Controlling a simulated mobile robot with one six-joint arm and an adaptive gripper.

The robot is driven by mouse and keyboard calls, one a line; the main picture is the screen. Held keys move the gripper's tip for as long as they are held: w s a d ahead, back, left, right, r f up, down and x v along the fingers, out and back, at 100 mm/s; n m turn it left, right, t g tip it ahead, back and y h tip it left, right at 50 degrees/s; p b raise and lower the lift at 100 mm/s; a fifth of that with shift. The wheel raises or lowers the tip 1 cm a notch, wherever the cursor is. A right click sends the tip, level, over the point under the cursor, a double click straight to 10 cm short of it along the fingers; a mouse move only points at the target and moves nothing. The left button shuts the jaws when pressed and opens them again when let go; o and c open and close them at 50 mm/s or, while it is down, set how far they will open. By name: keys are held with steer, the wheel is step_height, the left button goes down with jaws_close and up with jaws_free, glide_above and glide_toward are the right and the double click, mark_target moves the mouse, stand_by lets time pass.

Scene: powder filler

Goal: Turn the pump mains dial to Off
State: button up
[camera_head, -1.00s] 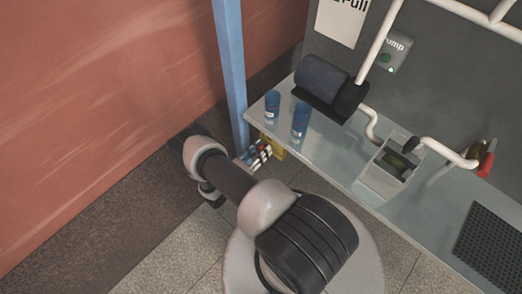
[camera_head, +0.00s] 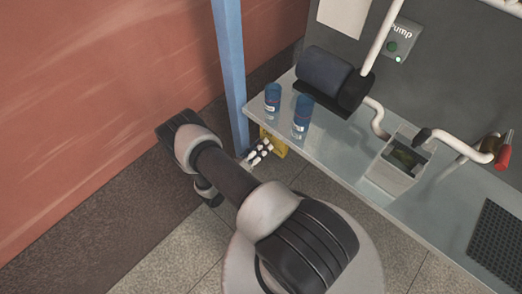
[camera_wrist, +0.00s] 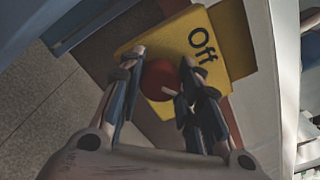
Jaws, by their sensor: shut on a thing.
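The pump mains dial is a red round knob (camera_wrist: 160,80) on a yellow plate (camera_wrist: 234,48) lettered "Off", seen in the wrist view. My gripper (camera_wrist: 163,82) has a finger on each side of the knob and is shut on it. The fingers hide part of the knob's sides, and I cannot tell its exact setting. In the head view the yellow dial box (camera_head: 281,149) shows low beside the blue post, under the bench corner. My gripper (camera_head: 260,152) is in front of it there, and the knob is hidden.
A blue post (camera_head: 230,75) stands close beside my gripper. The bench (camera_head: 345,165) edge is just above the dial box. Two blue containers (camera_head: 301,117) (camera_head: 272,98) stand near that corner, with a dark motor (camera_head: 328,75) behind. A "Pump" panel (camera_head: 400,45) has a lit green lamp.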

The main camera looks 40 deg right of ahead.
steer(key=n+b, duration=0.1)
steer(key=n, duration=0.4)
steer(key=shift+n, duration=0.3)
steer(key=n, duration=0.5)
steer(key=shift+n, duration=0.3)
steer(key=o, duration=1)
steer(key=shift+o, duration=0.2)
steer(key=shift+a, duration=0.1)
steer(key=s+a, duration=0.1)
steer(key=a, duration=1)
steer(key=shift+a, duration=0.4)
